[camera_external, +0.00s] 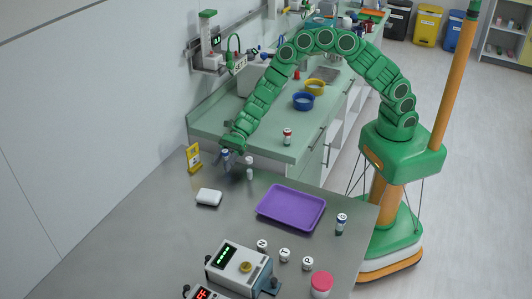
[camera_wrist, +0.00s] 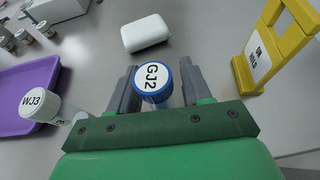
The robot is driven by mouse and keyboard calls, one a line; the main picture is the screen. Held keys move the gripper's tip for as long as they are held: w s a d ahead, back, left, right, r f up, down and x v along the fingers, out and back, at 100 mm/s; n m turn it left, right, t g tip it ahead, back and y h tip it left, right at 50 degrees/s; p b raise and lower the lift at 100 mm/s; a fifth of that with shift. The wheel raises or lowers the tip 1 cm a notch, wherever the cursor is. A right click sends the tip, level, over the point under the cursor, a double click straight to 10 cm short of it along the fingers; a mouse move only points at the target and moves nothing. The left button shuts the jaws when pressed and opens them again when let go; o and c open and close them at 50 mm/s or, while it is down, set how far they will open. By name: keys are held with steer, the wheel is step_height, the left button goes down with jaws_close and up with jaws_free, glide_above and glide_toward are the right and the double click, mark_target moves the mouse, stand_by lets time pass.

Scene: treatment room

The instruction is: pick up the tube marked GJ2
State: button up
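The tube marked GJ2 (camera_wrist: 153,79) has a blue cap with a white label and stands between my gripper's two grey fingers in the wrist view. My gripper (camera_wrist: 158,88) looks open, with a visible gap between the cap and the right finger. The left finger appears very close to the cap; I cannot tell if it touches. In the camera_external view my gripper (camera_external: 235,154) is low over the grey table, and the blue-marked tube (camera_external: 225,158) is partly hidden by it. A white-capped tube marked WJ3 (camera_wrist: 40,101) stands to the left in the wrist view.
A yellow sign stand (camera_external: 193,158) and a white block (camera_external: 208,197) are close by. A purple tray (camera_external: 291,206) lies to the right. Several other tubes and jars and a device (camera_external: 238,267) stand nearer the front. The table is clear left of the white block.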

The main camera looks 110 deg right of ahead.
jaws_close()
steer(key=shift+r, duration=0.1)
